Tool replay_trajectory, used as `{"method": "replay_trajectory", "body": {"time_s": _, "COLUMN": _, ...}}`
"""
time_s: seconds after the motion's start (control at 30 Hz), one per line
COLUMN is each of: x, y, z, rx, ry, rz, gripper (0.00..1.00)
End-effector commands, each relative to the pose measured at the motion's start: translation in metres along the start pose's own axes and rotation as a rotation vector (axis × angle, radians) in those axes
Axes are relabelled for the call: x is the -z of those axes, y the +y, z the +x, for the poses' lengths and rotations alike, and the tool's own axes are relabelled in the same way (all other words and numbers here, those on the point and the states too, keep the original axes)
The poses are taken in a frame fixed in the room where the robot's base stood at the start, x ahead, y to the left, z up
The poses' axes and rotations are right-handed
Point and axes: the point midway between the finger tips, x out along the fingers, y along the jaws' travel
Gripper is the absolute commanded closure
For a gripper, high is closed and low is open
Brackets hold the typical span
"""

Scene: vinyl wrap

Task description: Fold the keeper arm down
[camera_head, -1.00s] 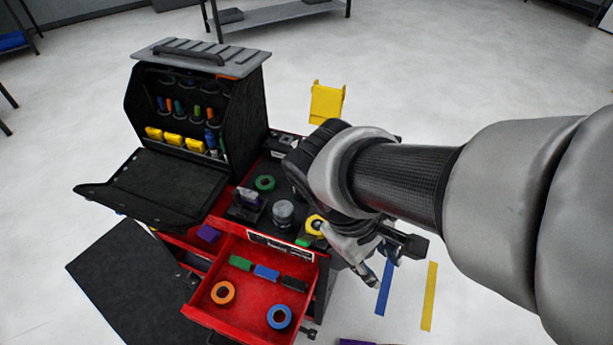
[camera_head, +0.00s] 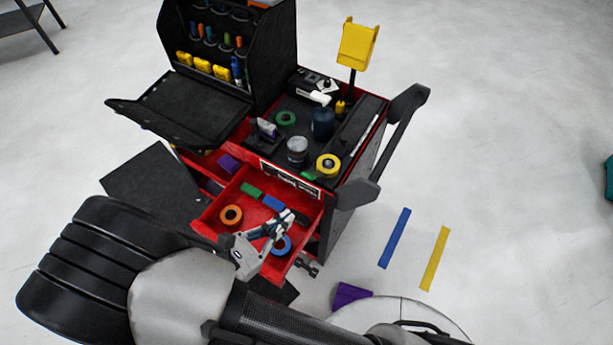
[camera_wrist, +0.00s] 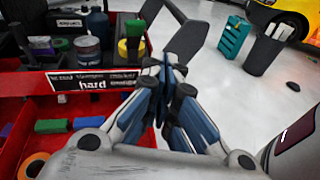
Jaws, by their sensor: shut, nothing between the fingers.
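My gripper (camera_head: 285,218) is shut and empty, above the open red drawer (camera_head: 222,205) in the head view. Its closed fingertips show in the wrist view (camera_wrist: 163,72). No part is clearly identifiable as the keeper arm. A small dark fitting (camera_head: 308,265) sticks out by the drawer's right front corner, apart from the fingertips. A black bar handle (camera_head: 402,125) rises on the cart's right side; the bar (camera_wrist: 187,40) shows behind the fingertips in the wrist view.
The red cart top (camera_head: 352,172) carries tape rolls, jars and a yellow holder (camera_head: 357,45) on a post. The drawer holds an orange roll (camera_head: 231,215), a blue roll (camera_head: 290,243) and small blocks.

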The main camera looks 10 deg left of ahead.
Motion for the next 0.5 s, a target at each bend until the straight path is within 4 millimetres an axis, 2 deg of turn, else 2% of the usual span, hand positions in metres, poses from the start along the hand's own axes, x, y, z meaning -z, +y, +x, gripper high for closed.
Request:
{"method": "replay_trajectory", "body": {"time_s": 0.03, "x": 0.013, "y": 0.002, "z": -0.009, "rx": -0.058, "ry": -0.022, "rz": -0.04, "gripper": 1.0}}
{"method": "replay_trajectory", "body": {"time_s": 0.2, "x": 0.038, "y": 0.009, "z": -0.026, "rx": -0.184, "ry": -0.07, "rz": -0.113, "gripper": 1.0}}
{"method": "replay_trajectory", "body": {"time_s": 0.5, "x": 0.045, "y": 0.011, "z": -0.032, "rx": -0.223, "ry": -0.085, "rz": -0.133, "gripper": 1.0}}
